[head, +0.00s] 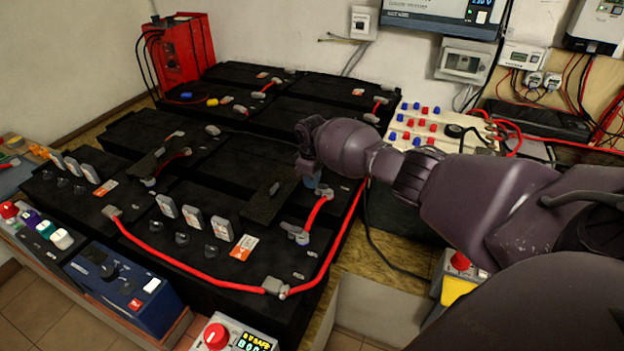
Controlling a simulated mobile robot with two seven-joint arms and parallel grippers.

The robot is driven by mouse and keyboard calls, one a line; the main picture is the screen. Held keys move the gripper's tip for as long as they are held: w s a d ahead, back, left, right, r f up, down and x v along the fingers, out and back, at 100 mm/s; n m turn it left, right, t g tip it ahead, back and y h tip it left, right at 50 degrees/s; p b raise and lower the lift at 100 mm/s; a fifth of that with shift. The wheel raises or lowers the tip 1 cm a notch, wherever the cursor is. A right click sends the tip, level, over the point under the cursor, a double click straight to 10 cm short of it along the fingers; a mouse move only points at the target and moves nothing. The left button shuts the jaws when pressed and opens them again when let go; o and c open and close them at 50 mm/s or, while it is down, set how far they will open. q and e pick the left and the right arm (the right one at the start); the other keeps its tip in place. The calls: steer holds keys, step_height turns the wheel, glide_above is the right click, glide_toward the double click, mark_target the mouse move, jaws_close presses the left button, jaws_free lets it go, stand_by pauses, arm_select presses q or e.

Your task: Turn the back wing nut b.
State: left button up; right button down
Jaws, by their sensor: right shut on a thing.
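My right gripper (311,178) reaches in from the right and points down at the back end of a short red cable (316,213) on the black battery bank. It is shut on a small part at that terminal, taken as the back wing nut b. The fingers and wrist hide nearly all of the nut, so its angle cannot be seen. The cable's front end meets a grey terminal clamp (295,233) on the nearer battery (203,262). My left gripper is not in view.
Grey upright caps (193,217) stand on the nearer battery, beside a long red cable (180,265). A board with red and blue knobs (412,127) stands right of the bank. A red box (180,50) stands at the back left. A blue switch box (125,288) is in front.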

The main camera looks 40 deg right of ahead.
steer(key=c, duration=1.4)
jaws_free()
steer(key=shift+c, duration=0.2)
steer(key=shift+r, duration=0.1)
steer(key=shift+r, duration=0.3)
step_height(320, 180, up, 10)
steer(key=p, duration=0.2)
steer(key=shift+p, duration=0.35)
